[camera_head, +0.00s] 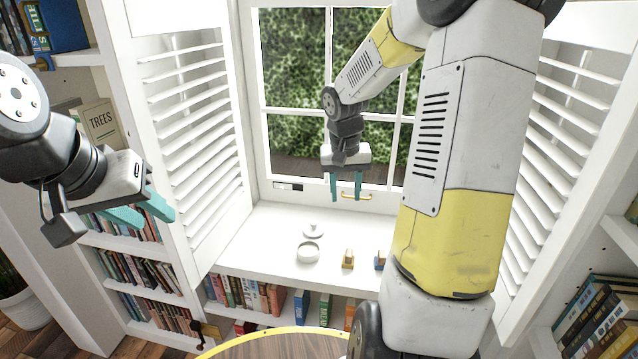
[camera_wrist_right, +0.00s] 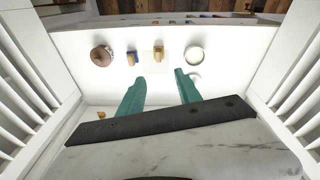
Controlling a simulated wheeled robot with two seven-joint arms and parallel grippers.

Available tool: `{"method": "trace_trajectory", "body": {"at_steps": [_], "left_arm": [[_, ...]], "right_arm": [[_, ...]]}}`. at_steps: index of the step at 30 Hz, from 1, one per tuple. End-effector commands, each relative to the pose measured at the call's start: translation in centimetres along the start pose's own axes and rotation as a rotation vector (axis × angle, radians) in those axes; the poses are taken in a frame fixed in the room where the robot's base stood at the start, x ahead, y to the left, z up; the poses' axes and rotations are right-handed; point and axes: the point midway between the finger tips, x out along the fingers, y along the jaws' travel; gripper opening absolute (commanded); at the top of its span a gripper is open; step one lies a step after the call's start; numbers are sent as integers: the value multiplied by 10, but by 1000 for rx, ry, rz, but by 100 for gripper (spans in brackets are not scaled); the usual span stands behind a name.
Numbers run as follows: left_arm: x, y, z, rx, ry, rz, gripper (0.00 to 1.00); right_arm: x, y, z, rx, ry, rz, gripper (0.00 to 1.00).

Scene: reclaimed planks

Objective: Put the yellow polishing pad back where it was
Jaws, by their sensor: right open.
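The yellow polishing pad (camera_head: 348,259), with a brownish top, rests on the white window ledge (camera_head: 265,238). In the right wrist view, the yellow pad (camera_wrist_right: 158,54) lies on a faint pale square. A similar blue pad (camera_head: 380,261) stands just right of it; the blue pad also shows in the right wrist view (camera_wrist_right: 131,59). My right gripper (camera_head: 347,187) is open and empty, fingers pointing down, above the ledge near the window and apart from the pads.
A white ring-shaped dish (camera_head: 308,252) and a white knobbed lid (camera_head: 313,230) sit left of the yellow pad. A brown round object (camera_wrist_right: 102,55) is beyond the blue pad.

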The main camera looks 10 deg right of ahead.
Motion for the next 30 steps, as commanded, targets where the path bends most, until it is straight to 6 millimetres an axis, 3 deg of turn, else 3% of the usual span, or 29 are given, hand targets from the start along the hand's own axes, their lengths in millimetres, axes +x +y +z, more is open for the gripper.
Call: {"method": "trace_trajectory", "body": {"at_steps": [1,6,15,22,30], "left_arm": [[0,0,0,0,0,0,36],[0,0,0,0,0,0,36],[0,0,0,0,0,0,36],[0,0,0,0,0,0,36],[0,0,0,0,0,0,36]], "right_arm": [[-23,-3,10,-21,32,-1,41],[-80,-11,49,-81,112,-34,41],[-150,-24,131,-177,268,-169,41],[-172,-31,179,-239,360,-289,41],[-176,-34,194,-260,387,-332,41]]}}
